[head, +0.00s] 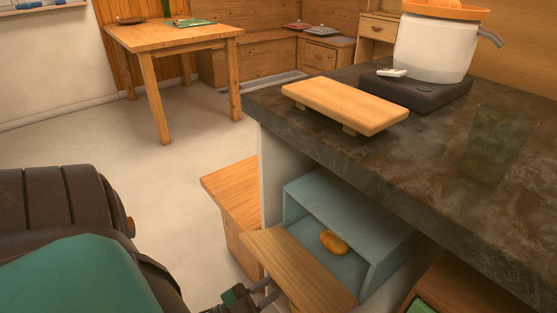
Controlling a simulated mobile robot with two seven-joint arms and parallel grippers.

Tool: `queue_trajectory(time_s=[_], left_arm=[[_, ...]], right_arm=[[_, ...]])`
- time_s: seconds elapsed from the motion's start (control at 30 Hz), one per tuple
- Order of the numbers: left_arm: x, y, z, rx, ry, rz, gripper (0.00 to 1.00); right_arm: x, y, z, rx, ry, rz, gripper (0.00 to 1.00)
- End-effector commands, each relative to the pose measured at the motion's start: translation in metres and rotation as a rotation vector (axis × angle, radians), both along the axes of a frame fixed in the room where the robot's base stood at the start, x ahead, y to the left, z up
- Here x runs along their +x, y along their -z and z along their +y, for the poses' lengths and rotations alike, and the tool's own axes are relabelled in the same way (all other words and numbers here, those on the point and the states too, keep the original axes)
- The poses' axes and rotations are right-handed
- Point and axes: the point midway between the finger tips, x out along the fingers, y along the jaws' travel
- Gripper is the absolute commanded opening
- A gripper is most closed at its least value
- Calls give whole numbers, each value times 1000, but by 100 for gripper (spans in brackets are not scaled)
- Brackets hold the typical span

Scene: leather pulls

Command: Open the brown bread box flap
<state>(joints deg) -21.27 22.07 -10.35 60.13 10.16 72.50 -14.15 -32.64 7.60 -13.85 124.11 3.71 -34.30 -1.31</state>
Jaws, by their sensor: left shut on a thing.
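The brown wooden flap (300,272) of the blue-grey bread box (388,236) is swung outward and down at the box's front. The box sits beneath the dark counter top. Its front is open, and a bread roll (333,242) shows inside. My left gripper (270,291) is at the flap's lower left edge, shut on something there. The pull itself is not clearly visible, so I cannot tell exactly which part is held. My right gripper is not in view.
The dark stone counter (430,150) overhangs the box. It carries a wooden board (345,104) and a white pot (433,48) on a black hob. A wooden cabinet part (232,185) stands left of the box. Open floor (150,190) lies left, with a wooden table (170,36) behind.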

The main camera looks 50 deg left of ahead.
Motion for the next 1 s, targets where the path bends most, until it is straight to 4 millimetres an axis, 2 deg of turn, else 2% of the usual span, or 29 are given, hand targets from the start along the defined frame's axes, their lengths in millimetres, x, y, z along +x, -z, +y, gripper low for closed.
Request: queue_trajectory(time_s=[0.03, 0.8, 0.83, 1.0], left_arm=[[4, -1, -7, -5, 18, -33, 0], [4, 3, -1, -10, 21, -99, 0], [4, 3, -1, -10, 21, -99, 26], [4, 4, 0, -8, 19, -95, 42]], right_arm=[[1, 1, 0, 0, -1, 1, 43], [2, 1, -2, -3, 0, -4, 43], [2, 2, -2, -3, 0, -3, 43], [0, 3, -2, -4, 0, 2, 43]])
